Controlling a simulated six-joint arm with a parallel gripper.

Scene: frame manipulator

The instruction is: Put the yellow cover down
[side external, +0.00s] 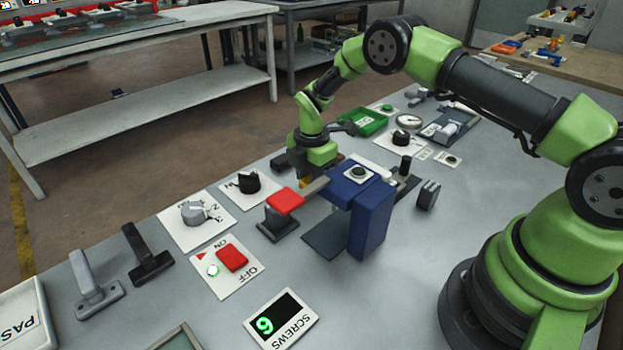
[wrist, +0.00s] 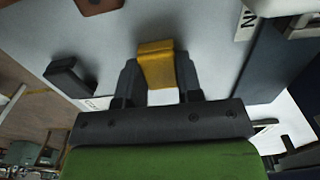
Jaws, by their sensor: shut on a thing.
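The yellow cover (wrist: 156,62) sits between the two dark fingers of my gripper (wrist: 158,76) in the wrist view, and the fingers are shut on it. Its far end sticks out past the fingertips over the grey table top. In the side view my gripper (side external: 306,172) is low behind the blue fixture and the red-topped block. Only a small yellow patch of the cover (side external: 303,183) shows there. I cannot tell whether the cover touches the table.
A blue fixture (side external: 371,222) stands right of my gripper, and a red-topped block (side external: 285,202) stands in front of it. A black knob panel (side external: 249,184) lies to the left. Bare table shows in front of the blue fixture.

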